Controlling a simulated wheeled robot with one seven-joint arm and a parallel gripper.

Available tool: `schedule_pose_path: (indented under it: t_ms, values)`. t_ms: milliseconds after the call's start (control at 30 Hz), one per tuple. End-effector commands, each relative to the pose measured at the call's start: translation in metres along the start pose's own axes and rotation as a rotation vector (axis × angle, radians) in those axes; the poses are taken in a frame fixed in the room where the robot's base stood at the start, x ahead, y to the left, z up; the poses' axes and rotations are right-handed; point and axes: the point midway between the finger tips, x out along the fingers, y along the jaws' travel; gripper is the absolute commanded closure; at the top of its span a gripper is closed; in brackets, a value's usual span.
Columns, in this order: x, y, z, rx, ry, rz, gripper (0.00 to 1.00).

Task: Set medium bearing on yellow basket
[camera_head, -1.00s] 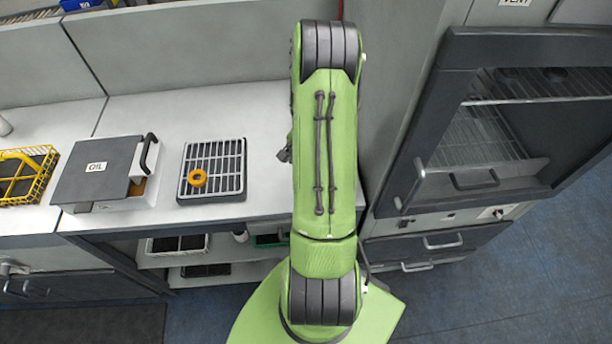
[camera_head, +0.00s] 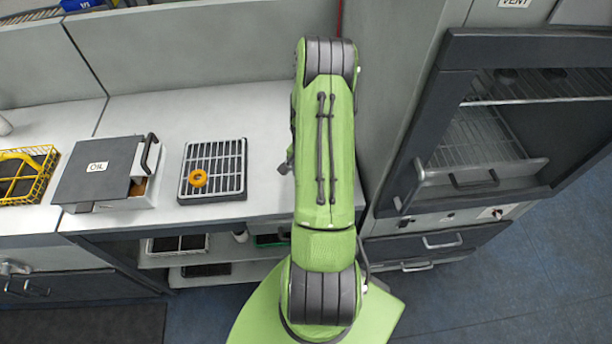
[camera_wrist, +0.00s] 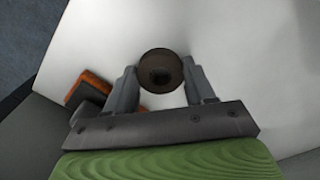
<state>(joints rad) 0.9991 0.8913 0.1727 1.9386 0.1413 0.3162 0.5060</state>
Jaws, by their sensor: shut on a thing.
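The yellow basket (camera_head: 44,182), a wire basket with dark compartments, stands at the far left of the counter in the head view. In the wrist view a dark brown round piece with a dark centre, which looks like the bearing (camera_wrist: 146,66), sits between the fingers of my gripper (camera_wrist: 160,76). My gripper is shut on it, above a pale surface. In the head view my green arm hides the bearing and nearly all of the gripper. The gripper is well to the right of the basket.
The grey oil box (camera_head: 84,170) and a slatted rack (camera_head: 230,183) with an orange ring (camera_head: 197,177) stand between the basket and my arm. A dark oven-like door (camera_head: 425,150) is on the right. An orange and dark object (camera_wrist: 92,88) shows in the wrist view.

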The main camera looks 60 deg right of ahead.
Motion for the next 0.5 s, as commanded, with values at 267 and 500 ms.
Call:
schedule_pose_path:
  t_ms: [267,500]
  values:
    - [-0.007,0.0,-0.001,0.0,0.002,-0.001,0.87]
    - [-0.066,-0.001,-0.001,-0.001,0.007,-0.003,0.87]
